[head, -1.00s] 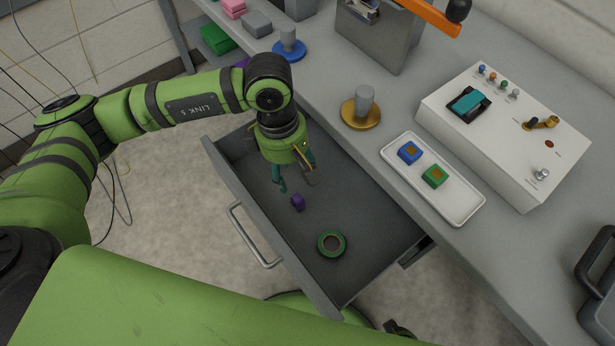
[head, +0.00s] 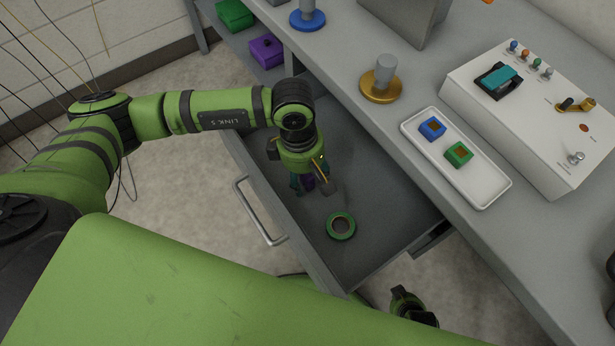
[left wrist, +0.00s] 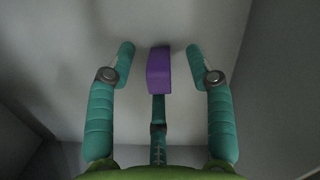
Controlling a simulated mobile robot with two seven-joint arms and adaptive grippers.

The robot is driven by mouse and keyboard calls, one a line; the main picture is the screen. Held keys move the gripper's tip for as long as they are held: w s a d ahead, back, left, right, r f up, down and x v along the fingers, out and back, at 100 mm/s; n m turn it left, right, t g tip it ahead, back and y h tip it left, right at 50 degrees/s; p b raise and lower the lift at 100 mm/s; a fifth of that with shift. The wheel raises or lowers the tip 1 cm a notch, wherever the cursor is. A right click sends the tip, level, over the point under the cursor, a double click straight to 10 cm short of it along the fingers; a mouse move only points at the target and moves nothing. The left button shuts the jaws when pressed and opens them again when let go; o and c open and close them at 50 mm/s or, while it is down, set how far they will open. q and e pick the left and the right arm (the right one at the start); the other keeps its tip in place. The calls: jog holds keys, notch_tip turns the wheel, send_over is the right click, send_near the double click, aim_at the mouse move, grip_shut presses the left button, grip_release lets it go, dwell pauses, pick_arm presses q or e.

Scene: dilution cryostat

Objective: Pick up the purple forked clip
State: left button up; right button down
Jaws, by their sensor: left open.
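The purple forked clip (head: 309,182) lies on the floor of the open grey drawer (head: 375,240), mostly hidden behind my left gripper in the head view. My left gripper (head: 306,188) points down into the drawer, right at the clip. In the left wrist view the clip (left wrist: 159,70) shows as a purple block between the spread teal fingers of the left gripper (left wrist: 160,50), with a visible gap on each side. A further teal finger stands just below it in that picture. The clip's fork cannot be made out.
A green ring (head: 341,226) lies in the drawer near the gripper. The drawer's front wall with its handle (head: 260,212) is close on the left. The counter above holds a gold-based post (head: 381,80), a white tray (head: 487,188) and a white control box (head: 530,120).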

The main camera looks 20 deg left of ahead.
pick_arm(q)
jog(key=c, duration=0.9)
jog(key=shift+o, duration=0.2)
jog(key=shift+r, duration=0.15)
